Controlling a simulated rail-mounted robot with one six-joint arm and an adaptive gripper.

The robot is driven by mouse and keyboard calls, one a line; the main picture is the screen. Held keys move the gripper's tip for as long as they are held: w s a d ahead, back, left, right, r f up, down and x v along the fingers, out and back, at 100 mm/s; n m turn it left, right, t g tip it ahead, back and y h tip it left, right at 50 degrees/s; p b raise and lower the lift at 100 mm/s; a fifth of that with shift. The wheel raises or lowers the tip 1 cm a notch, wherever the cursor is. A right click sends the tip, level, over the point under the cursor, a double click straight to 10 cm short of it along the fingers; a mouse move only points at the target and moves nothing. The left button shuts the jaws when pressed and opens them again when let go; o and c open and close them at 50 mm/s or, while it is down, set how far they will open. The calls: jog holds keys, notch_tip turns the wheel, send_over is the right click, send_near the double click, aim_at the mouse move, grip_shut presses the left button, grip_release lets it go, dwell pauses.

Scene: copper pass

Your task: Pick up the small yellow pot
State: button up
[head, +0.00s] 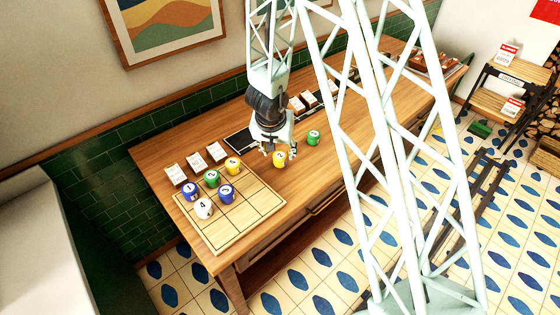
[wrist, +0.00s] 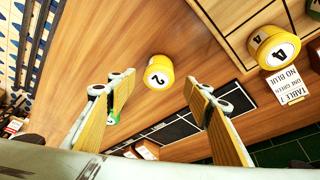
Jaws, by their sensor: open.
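A yellow pot (head: 279,159) with a white numbered lid stands upright on the wooden counter, just below my gripper (head: 279,150) in the head view. In the wrist view this yellow pot (wrist: 158,76) bears a 2 and lies ahead, between the two fingertips (wrist: 156,84) in the picture. The fingers are spread wide and hold nothing; I see no contact with the pot. A second yellow pot (head: 233,165), marked 4 in the wrist view (wrist: 268,46), stands on the gridded board. It looks larger in the wrist view.
A green pot (head: 313,137) stands right of the near yellow pot, partly behind a finger in the wrist view. The gridded board (head: 245,224) holds green, blue and white pots. White cards (head: 196,162) stand behind it. A dark strip (head: 240,142) lies along the wall side.

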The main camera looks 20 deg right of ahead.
aim_at(280, 156)
jog(key=shift+f, duration=0.1)
jog(key=shift+b+x, duration=1)
jog(key=shift+x, duration=1.5)
jog(key=shift+d, duration=0.1)
jog(key=shift+c, duration=0.9)
jog(key=c, duration=0.8)
